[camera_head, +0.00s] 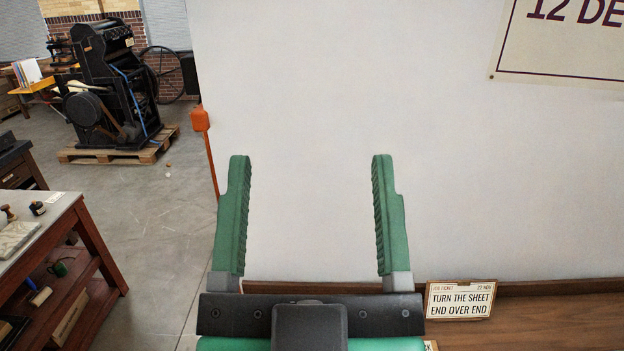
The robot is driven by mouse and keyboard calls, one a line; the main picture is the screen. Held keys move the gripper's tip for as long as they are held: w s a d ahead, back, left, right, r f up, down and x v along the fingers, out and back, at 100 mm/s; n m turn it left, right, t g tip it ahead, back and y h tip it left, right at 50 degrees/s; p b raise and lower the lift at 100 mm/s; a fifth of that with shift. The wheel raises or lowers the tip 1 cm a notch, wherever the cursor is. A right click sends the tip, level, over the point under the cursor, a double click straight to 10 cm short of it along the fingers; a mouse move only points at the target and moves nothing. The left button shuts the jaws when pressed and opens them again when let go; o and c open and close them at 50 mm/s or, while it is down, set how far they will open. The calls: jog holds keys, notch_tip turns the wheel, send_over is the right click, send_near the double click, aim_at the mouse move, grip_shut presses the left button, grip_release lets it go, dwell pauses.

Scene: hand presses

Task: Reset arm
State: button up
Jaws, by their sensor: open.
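My gripper (311,165) is in the lower middle of the head view, with two green ribbed fingers pointing up. The fingers stand wide apart and nothing is between them. A pale wall (310,110) shows behind and between them. Some of my arm's end, dark and green, shows below the fingers at the bottom edge.
A job ticket sign (460,300) stands on a brown wooden surface (560,318) at lower right. A wooden bench (95,245) with small items is at left. A black press (108,90) sits on a pallet (120,152) behind. An orange post (201,122) stands by the wall. Concrete floor (170,215) is open between.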

notch_tip(320, 180, up, 18)
jog(key=p, duration=1.8)
jog(key=shift+a, duration=0.1)
